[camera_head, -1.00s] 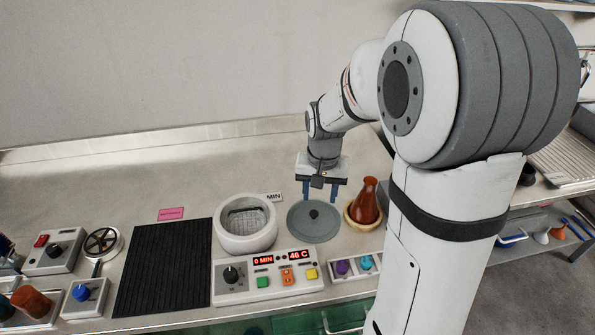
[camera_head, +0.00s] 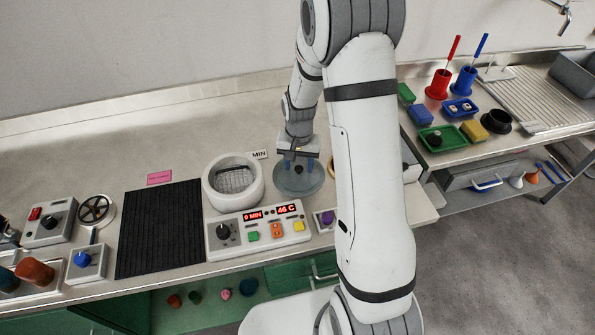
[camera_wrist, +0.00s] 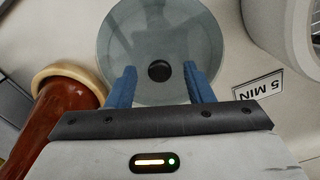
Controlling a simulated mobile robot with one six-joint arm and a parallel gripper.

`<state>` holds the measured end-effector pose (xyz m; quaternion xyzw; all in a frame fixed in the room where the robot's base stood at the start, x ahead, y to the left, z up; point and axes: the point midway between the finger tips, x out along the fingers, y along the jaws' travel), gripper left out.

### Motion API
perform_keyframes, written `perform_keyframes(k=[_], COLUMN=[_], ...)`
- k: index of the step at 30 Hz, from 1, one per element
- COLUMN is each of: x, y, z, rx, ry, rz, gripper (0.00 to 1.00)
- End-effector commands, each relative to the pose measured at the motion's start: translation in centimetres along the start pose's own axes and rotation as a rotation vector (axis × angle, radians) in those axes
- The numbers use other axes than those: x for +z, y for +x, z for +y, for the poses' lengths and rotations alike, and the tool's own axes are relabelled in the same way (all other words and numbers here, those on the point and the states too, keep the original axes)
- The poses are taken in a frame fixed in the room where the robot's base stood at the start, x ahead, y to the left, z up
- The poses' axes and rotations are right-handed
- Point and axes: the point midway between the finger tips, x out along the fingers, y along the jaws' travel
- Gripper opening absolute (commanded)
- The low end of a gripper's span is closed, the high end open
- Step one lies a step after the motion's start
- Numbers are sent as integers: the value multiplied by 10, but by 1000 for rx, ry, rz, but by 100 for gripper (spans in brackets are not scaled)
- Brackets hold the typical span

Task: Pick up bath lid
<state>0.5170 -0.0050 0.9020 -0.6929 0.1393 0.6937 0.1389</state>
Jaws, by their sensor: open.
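The bath lid (camera_head: 312,184) is a round grey-blue disc with a small dark knob, lying flat on the bench to the right of the white round bath (camera_head: 212,196). In the wrist view the lid (camera_wrist: 125,45) fills the upper middle, and its black knob (camera_wrist: 159,71) shows between the fingers. My gripper (camera_head: 299,164) is over the lid with its blue fingers pointing down. In the wrist view my gripper (camera_wrist: 161,82) is open, with a finger on each side of the knob and gaps between. I cannot tell whether the fingertips touch the lid.
A brown flask (camera_wrist: 50,125) on a tan ring stands close beside the lid. The control panel (camera_head: 258,229) reads 46 C in front of the bath. A MIN label (camera_head: 259,154) lies behind. A black mat (camera_head: 160,228) lies left of the bath.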

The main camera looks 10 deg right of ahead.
Motion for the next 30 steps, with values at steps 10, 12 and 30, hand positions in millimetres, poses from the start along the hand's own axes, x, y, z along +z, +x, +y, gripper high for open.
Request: perform_keyframes(k=[10, 12, 30], x=[0, 0, 0], y=[3, 3, 2], z=[0, 0, -1], rx=[0, 0, 0], ry=[-1, -1, -2], rz=[1, 1, 1], gripper=[40, 35, 0])
